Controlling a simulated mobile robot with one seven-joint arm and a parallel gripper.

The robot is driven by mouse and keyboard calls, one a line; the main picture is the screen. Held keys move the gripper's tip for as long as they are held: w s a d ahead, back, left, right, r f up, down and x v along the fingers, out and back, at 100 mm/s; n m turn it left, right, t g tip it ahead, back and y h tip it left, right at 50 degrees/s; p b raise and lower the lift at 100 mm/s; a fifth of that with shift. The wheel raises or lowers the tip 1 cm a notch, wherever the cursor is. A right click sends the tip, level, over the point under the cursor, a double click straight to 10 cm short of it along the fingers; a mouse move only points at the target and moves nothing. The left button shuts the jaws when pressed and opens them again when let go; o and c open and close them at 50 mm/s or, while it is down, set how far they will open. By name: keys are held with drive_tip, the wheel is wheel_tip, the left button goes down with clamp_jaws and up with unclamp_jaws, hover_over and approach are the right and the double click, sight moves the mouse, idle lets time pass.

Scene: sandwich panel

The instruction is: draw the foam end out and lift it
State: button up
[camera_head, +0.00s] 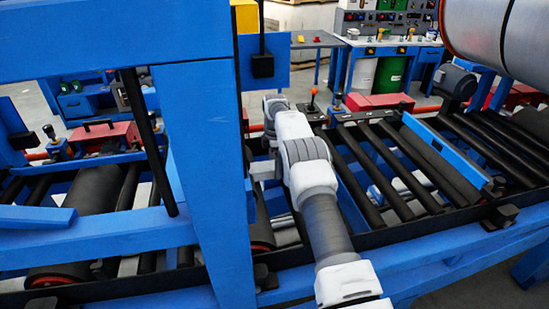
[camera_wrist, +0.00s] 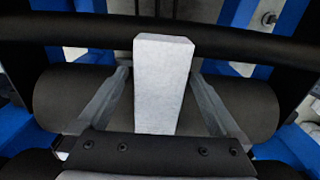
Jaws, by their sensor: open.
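The foam end (camera_wrist: 163,80) is a pale grey-white block in the wrist view. It stands out between the two fingers of my gripper (camera_wrist: 159,74), in front of a dark roller (camera_wrist: 70,95). The fingers are spread, one on each side of the block, with visible gaps, and do not grip it. Its lower part is hidden behind the dark gripper body. In the head view my arm reaches over the roller line beside a blue post, and I cannot make out the fingers or the foam there.
A dark bar (camera_wrist: 80,30) crosses behind the foam top in the wrist view. In the head view a thick blue post (camera_head: 208,180) stands just left of my arm. A roller conveyor (camera_head: 390,180) with a blue rail (camera_head: 445,152) lies right, and a large metal roll (camera_head: 500,35) hangs upper right.

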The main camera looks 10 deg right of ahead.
drive_tip(key=shift+f, duration=0.15)
drive_tip(key=shift+c, duration=0.2)
drive_tip(key=c, duration=1.3)
drive_tip(key=shift+o, duration=0.2)
drive_tip(key=shift+d, duration=0.1)
